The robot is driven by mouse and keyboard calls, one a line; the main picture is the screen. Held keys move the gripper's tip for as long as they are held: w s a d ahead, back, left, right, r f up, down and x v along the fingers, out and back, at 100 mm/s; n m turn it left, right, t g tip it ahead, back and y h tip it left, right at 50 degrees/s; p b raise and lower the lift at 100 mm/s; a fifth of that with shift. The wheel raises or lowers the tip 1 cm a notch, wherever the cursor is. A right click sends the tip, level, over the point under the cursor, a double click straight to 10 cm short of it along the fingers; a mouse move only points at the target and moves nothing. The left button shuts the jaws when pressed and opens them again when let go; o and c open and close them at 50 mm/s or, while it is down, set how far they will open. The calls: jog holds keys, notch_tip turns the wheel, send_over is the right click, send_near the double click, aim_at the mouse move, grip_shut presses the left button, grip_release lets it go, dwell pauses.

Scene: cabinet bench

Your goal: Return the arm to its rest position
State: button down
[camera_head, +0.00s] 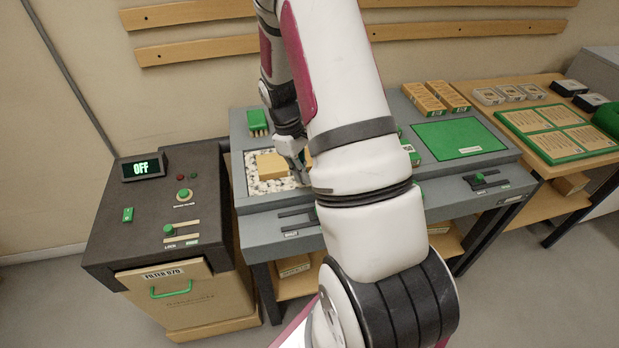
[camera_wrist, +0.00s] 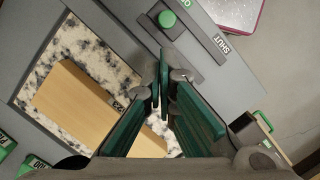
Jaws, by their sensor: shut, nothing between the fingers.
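My arm is white with dark red panels and reaches across the middle of the head view over the grey bench (camera_head: 245,197). My gripper (camera_head: 300,178) is low over the left part of the bench, beside a tan block (camera_head: 270,164) on a speckled stone-like patch (camera_head: 252,187). In the wrist view my gripper (camera_wrist: 163,62) has its green-padded fingers together at the tips with nothing between them. The tan block (camera_wrist: 75,100) lies to the left of the fingers there. My arm hides part of the bench in the head view.
A dark cabinet (camera_head: 105,220) with an OFF display (camera_head: 142,167) stands left, its tan filter drawer (camera_head: 185,305) at the front. A green mat (camera_head: 455,139) and tan boxes (camera_head: 435,98) are on the bench's right part. A green slider knob (camera_wrist: 166,18) shows near my fingertips.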

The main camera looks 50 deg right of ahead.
jog(key=shift+w+r, duration=0.15)
jog(key=shift+r, duration=0.2)
jog(key=a+r+t, duration=0.1)
jog(key=a+r, duration=0.3)
jog(key=r, duration=0.3)
jog(key=a+r+m+t, duration=0.1)
jog(key=a+r, duration=0.2)
jog(key=r, duration=0.3)
jog(key=a+r+t, duration=0.2)
jog(key=a+r, duration=0.2)
jog(key=r, duration=0.3)
jog(key=s+a+r+m+t, duration=0.1)
jog(key=s+a+r+t, duration=0.3)
jog(key=s+a+r, duration=0.8)
jog(key=shift+s+a+y, duration=0.3)
jog(key=shift+s+a, duration=0.15)
jog(key=shift+s, duration=0.2)
jog(key=shift+r, duration=0.1)
